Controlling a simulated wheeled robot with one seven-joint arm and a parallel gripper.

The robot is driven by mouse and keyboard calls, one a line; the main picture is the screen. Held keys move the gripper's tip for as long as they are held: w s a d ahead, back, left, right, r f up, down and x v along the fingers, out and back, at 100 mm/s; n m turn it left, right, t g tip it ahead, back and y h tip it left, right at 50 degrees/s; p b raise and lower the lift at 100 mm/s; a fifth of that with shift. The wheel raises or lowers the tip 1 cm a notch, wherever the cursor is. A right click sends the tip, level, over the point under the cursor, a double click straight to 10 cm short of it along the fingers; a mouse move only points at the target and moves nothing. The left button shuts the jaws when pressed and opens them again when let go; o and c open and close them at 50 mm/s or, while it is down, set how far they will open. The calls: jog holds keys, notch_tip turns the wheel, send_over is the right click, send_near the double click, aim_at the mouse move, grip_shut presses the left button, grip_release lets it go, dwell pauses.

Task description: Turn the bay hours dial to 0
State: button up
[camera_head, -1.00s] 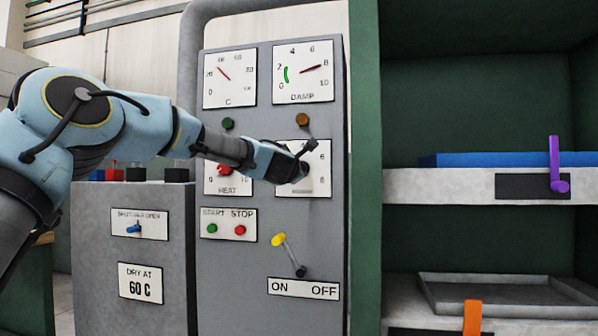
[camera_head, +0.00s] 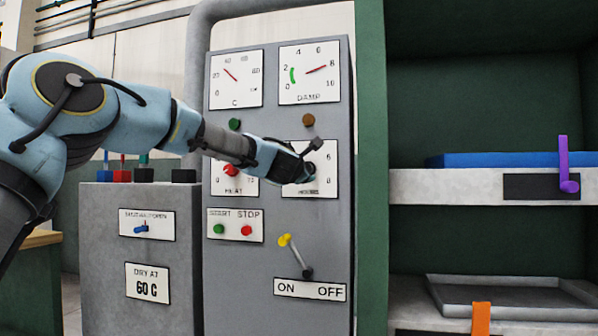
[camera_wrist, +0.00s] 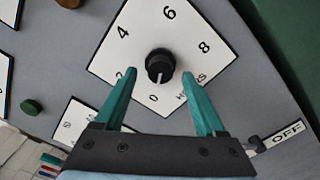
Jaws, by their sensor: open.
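The hours dial is a white plate (camera_head: 324,187) with a black knob on the grey panel; my gripper (camera_head: 303,170) covers much of it in the head view. In the wrist view the plate (camera_wrist: 137,50) reads 0, 2, 4, 6 and 8, with its label partly hidden. The round black knob (camera_wrist: 160,64) has a white pointer mark directed down, close to the 0. My gripper (camera_wrist: 159,73) is open, with one green finger on each side of the knob in the picture. The fingertips look apart from the knob; their depth relative to it is unclear.
Around the dial are the damp gauge (camera_head: 309,73), the heat dial plate (camera_head: 220,178), start and stop buttons (camera_head: 234,227) and a yellow-tipped ON/OFF lever (camera_head: 294,256). A green rack with shelves (camera_head: 430,190) stands right of the panel. A lower grey box (camera_head: 140,270) stands left.

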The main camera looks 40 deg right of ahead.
jog(key=b+v, duration=0.2)
jog(key=v, duration=0.6)
jog(key=shift+s+a, duration=0.15)
jog(key=shift+a, duration=0.25)
jog(key=shift+f, duration=0.1)
